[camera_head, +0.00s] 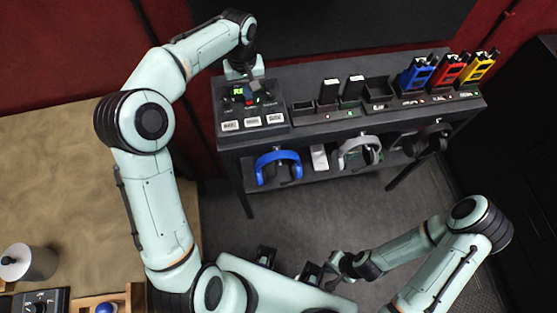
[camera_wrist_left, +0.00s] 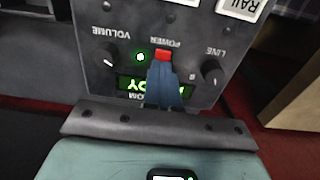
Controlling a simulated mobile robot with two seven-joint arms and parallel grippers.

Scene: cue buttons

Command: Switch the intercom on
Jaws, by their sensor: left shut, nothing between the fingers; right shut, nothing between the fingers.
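The intercom (camera_head: 272,113) is a dark box at the left end of the shelf. My left gripper (camera_head: 247,95) is shut and empty over the panel. Its blue fingers (camera_wrist_left: 165,80) end at the red button; whether they touch it I cannot tell. My right gripper (camera_head: 332,268) is shut and empty, low and away from the shelf.
White labelled keys (camera_head: 252,121) line the intercom's front. Black, blue (camera_head: 416,75), red (camera_head: 449,71) and yellow (camera_head: 480,67) radios stand along the shelf top. A wooden table (camera_head: 60,180) is at left; the floor between is clear.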

